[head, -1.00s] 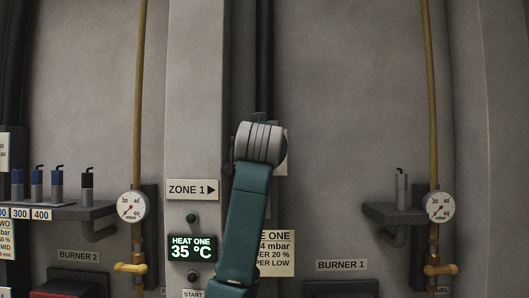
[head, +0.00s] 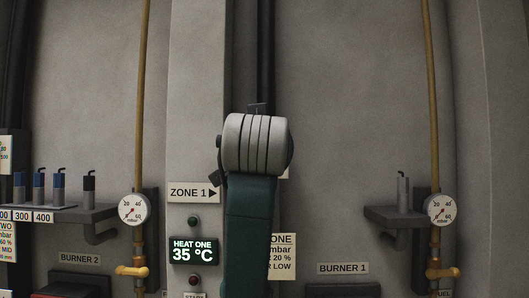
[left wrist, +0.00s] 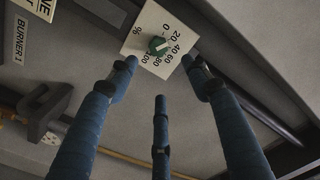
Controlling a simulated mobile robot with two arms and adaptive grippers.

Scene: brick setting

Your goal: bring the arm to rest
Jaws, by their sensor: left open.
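My left arm (head: 252,235) rises from the bottom middle of the head view, and its grey wrist joint (head: 257,144) stands in front of the wall. The gripper itself is hidden behind the arm there. In the left wrist view my left gripper (left wrist: 160,76) is open, with three blue fingers spread and nothing between them. Beyond the fingertips is a white percent dial plate (left wrist: 178,28) with a green knob (left wrist: 157,45). The knob appears clear of the fingers. My right gripper is in neither view.
A lit display (head: 194,251) reads HEAT ONE 35 °C, left of my arm. Pressure gauges (head: 134,209) (head: 440,208) sit on yellow pipes at both sides. A left shelf (head: 85,217) holds several small cylinders; a right shelf (head: 392,216) holds one.

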